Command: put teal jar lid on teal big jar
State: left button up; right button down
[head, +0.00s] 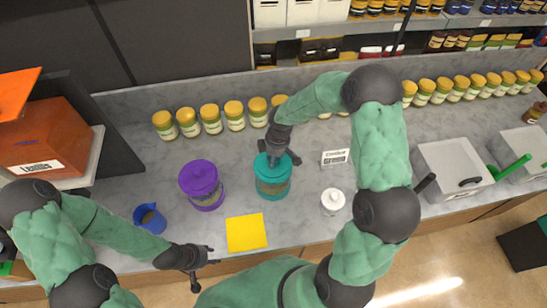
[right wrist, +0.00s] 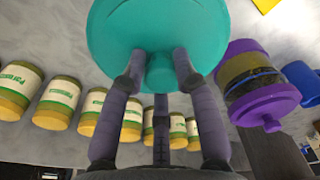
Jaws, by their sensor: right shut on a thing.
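The teal big jar (head: 273,189) stands on the counter in the middle of the head view. The teal jar lid (head: 262,172) is at the top of that jar, under my right gripper (head: 272,158). In the right wrist view the lid (right wrist: 158,22) fills the top middle, and my right gripper (right wrist: 160,68) is shut on its knob (right wrist: 160,75). The lid hides the jar there, so I cannot tell whether it rests on the rim or is just above it. My left gripper (head: 208,269) is open and empty near the counter's front edge.
A purple jar with lid (head: 203,184) stands left of the teal jar. A yellow cloth (head: 246,232), blue cup (head: 150,219), white jar (head: 332,201) and small sign (head: 335,157) are nearby. Several yellow-lidded jars (head: 234,115) line the back.

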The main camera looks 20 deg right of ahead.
jog(key=shift+f, duration=0.15)
jog(key=c, duration=0.9)
grip_release()
jog(key=shift+c, duration=0.2)
jog(key=shift+r, duration=0.25)
notch_tip(320, 180, up, 12)
jog(key=d+b, duration=0.1)
jog(key=shift+s, duration=0.4)
jog(key=shift+f, duration=0.15)
